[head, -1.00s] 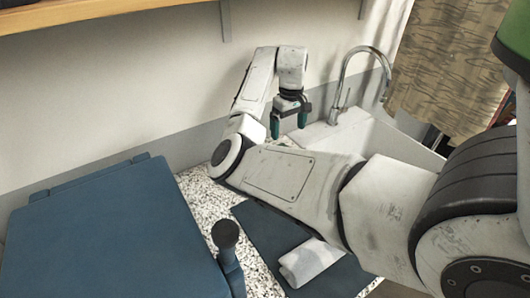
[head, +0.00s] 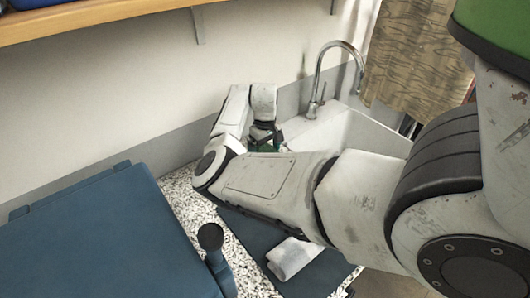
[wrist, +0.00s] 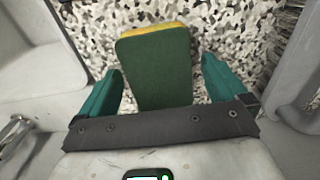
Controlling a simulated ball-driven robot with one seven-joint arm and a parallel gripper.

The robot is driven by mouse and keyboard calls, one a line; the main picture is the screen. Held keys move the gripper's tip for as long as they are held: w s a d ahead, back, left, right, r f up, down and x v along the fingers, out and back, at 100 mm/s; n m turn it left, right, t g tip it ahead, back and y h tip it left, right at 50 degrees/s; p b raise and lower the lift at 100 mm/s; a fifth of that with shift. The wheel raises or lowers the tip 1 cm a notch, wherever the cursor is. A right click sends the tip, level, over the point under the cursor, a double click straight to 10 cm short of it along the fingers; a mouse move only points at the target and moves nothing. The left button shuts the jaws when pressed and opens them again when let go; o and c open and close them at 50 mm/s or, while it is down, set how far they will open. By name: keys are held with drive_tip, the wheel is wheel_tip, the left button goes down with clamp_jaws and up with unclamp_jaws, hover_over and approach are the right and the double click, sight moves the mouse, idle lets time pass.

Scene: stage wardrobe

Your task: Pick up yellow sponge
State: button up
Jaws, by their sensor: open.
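The sponge (wrist: 155,65) shows in the wrist view, a block with a dark green face and a yellow edge along its far end. It lies on the speckled counter. My gripper (wrist: 160,85) is open, with one teal finger on each side of the sponge and a visible gap on both sides. The near end of the sponge is hidden behind the dark gripper bar. In the head view my gripper (head: 264,144) is low by the sink, mostly hidden behind my forearm. The sponge cannot be made out there.
A white sink (head: 345,130) with a chrome faucet (head: 318,75) lies right of my gripper. A blue box (head: 100,240) stands at left. A grey cloth (head: 294,257) lies on a dark mat (head: 245,232). A wooden shelf (head: 100,18) runs above, and a patterned curtain (head: 415,65) hangs at right.

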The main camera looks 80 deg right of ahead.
drive_tip(key=c, duration=1.1)
drive_tip(key=shift+r, duration=0.2)
drive_tip(key=shift+c, duration=0.2)
